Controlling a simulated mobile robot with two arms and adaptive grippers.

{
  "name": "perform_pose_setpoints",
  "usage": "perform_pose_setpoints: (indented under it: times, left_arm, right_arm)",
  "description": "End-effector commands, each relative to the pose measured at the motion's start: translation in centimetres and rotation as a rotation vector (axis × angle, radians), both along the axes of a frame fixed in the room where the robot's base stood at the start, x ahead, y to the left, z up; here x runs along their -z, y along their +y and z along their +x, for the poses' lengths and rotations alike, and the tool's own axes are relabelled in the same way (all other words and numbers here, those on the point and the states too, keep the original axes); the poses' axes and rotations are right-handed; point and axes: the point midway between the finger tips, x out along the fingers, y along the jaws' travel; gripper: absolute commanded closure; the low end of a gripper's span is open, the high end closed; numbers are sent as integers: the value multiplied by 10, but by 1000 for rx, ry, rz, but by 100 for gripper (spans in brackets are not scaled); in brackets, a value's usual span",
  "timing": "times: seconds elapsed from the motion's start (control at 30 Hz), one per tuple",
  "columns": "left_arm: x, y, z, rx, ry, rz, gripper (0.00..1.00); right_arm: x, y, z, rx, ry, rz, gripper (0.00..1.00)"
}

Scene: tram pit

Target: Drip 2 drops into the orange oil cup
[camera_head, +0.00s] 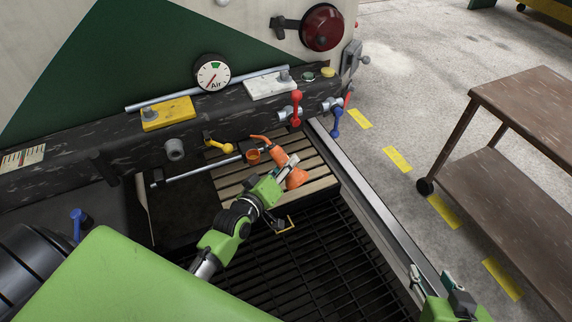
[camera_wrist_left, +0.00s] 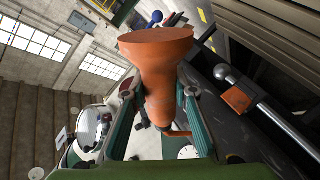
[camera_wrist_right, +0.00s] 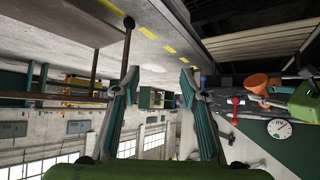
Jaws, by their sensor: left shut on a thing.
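An orange oil can (camera_head: 296,178) is held tilted by my left gripper (camera_head: 283,171), which is shut on its body. Its thin spout (camera_head: 262,138) points up-left in the head view, and the tip appears near the orange oil cup (camera_head: 253,157). I cannot tell whether the tip is directly over it. The cup sits on a grey rod and also shows in the left wrist view (camera_wrist_left: 237,99). There the can (camera_wrist_left: 157,75) stands between both fingers, its wide base nearest the top. My right gripper (camera_head: 433,277) is open and empty, also in the right wrist view (camera_wrist_right: 158,75).
A yellow lever (camera_head: 219,146), red lever (camera_head: 296,108) and blue lever (camera_head: 336,121) stick out around the dark beam. Wooden slats (camera_head: 235,196) and a black grate (camera_head: 315,250) lie below. A brown cart (camera_head: 530,110) stands right. Floor between is free.

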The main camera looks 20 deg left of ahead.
Motion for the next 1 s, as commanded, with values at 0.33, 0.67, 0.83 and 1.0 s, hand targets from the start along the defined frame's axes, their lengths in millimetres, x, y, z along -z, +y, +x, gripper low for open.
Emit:
perform_pose_setpoints:
  times: [0.33,0.67,0.83,1.0]
  left_arm:
    - [-6,0,0,0,-3,0,100]
    - [-10,0,0,0,-3,0,100]
    - [-13,0,0,0,-3,0,100]
    - [-15,0,0,0,-3,0,100]
  right_arm:
    - [16,-8,-22,8,114,-25,60]
    - [30,-16,-44,17,222,-49,60]
    - [36,-20,-56,21,278,-61,60]
    - [41,-24,-69,26,334,-72,60]
